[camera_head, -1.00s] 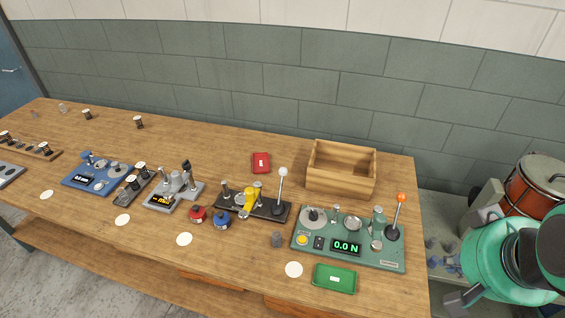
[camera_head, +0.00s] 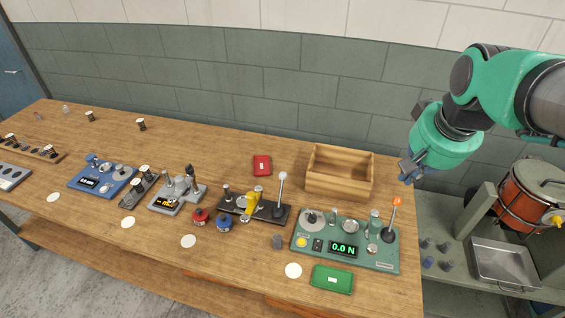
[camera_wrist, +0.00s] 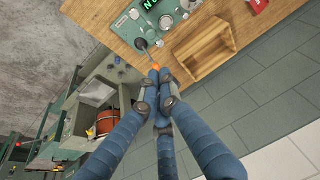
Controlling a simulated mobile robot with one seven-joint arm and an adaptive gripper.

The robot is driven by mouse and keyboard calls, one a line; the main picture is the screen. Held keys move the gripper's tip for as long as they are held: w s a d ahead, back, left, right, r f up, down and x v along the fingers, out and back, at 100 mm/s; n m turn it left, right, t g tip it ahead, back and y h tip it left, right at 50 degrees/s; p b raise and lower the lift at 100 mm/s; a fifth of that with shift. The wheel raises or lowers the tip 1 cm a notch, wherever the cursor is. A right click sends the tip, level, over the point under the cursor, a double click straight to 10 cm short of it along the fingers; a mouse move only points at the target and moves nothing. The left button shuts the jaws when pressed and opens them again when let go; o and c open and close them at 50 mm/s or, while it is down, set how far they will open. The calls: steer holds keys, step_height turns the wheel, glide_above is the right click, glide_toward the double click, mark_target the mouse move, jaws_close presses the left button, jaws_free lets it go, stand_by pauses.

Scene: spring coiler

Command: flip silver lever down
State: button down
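The lever with a pale silver-grey ball knob (camera_head: 282,176) stands upright at the right end of a black base (camera_head: 271,212) that also carries a yellow part (camera_head: 250,201). My gripper (camera_head: 409,168) is in the air past the table's right end, well to the right of this lever and touching nothing. In the wrist view my gripper's fingers (camera_wrist: 160,75) come together at the tips with nothing between them. I cannot make out the silver lever in the wrist view.
A green device (camera_head: 375,254) with an orange-tipped lever (camera_head: 394,217) stands between my gripper and the black base. An open wooden box (camera_head: 337,185) is behind it. A red case (camera_head: 262,165) and a green case (camera_head: 332,279) lie nearby. Red and blue round pieces sit left of the black base.

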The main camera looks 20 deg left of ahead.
steer(key=w+a+f+g+p, duration=0.25)
steer(key=w+a+p, duration=0.35)
steer(key=w+a, duration=1.1)
steer(key=w+a+f+p, duration=0.2)
steer(key=w+a+f, duration=0.3)
steer(key=a+f, duration=0.3)
steer(key=w+a+f+n+g+p, duration=0.1)
steer(key=w+a+f+p, duration=0.2)
steer(key=w+a+f, duration=0.2)
steer(key=a+f, duration=0.3)
steer(key=a, duration=0.2)
steer(key=shift+f+g, duration=0.2)
steer(key=shift+g, duration=0.05)
steer(key=s+f, duration=0.3)
steer(key=f, duration=0.5)
steer(key=shift+s+f, duration=0.25)
steer(key=shift+f, duration=0.05)
